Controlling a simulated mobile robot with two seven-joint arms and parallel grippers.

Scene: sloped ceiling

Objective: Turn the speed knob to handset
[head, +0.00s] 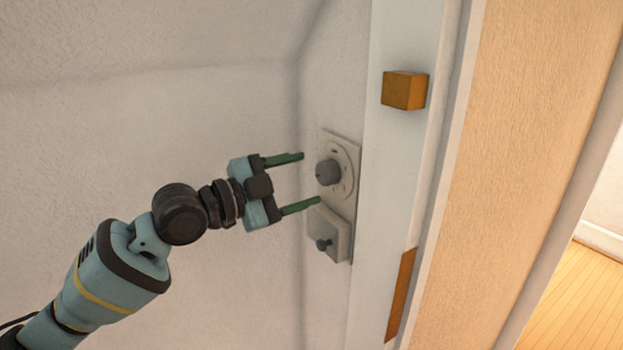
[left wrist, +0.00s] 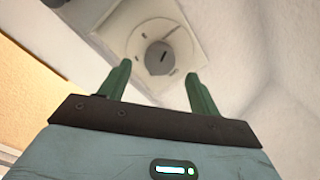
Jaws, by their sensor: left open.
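The speed knob (head: 328,172) is a grey round knob on a pale wall plate (head: 352,158) with a round dial marked around it. In the left wrist view the knob (left wrist: 161,58) faces me, with a dark pointer line on its face. My left gripper (head: 301,178) is open, its two green fingers pointing at the plate. The fingers lie above and below the knob in the head view, with their tips short of it and apart from it. In the left wrist view the fingertips (left wrist: 160,75) sit to either side below the knob. Dial lettering is too small to read. My right gripper is not seen.
A white door frame (head: 395,150) with an orange-brown block (head: 404,90) stands to the right. Bare wall (head: 150,120) is on the left. A wooden floor (head: 580,300) shows far right.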

